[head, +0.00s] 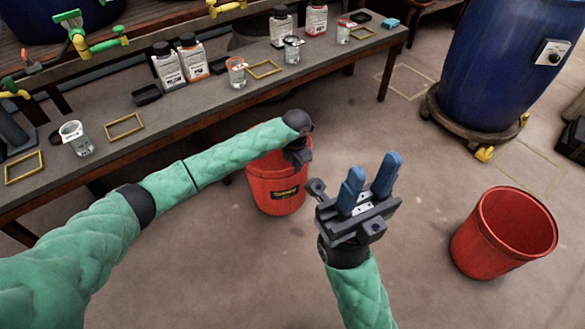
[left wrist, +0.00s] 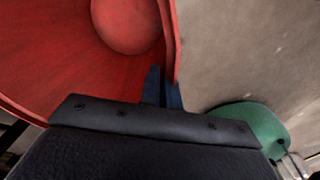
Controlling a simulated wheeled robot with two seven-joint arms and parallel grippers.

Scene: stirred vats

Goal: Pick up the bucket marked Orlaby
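A red bucket (head: 272,190) with a dark label in yellow lettering, too small to read surely, stands on the floor by the bench. My left gripper (head: 297,158) points down at its rim, the fingers mostly hidden by the wrist. In the left wrist view the bucket (left wrist: 75,60) shows its inside, and the blue fingertips (left wrist: 162,88) are close together with the bucket wall between them. My right gripper (head: 370,170) is open and empty, between this bucket and a second red bucket (head: 480,245) on the right. No label shows on that second bucket.
A long bench (head: 215,100) holds bottles, beakers and yellow frames behind the labelled bucket. A blue vat (head: 495,70) on a wheeled base stands at the upper right. The floor between the two buckets is clear.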

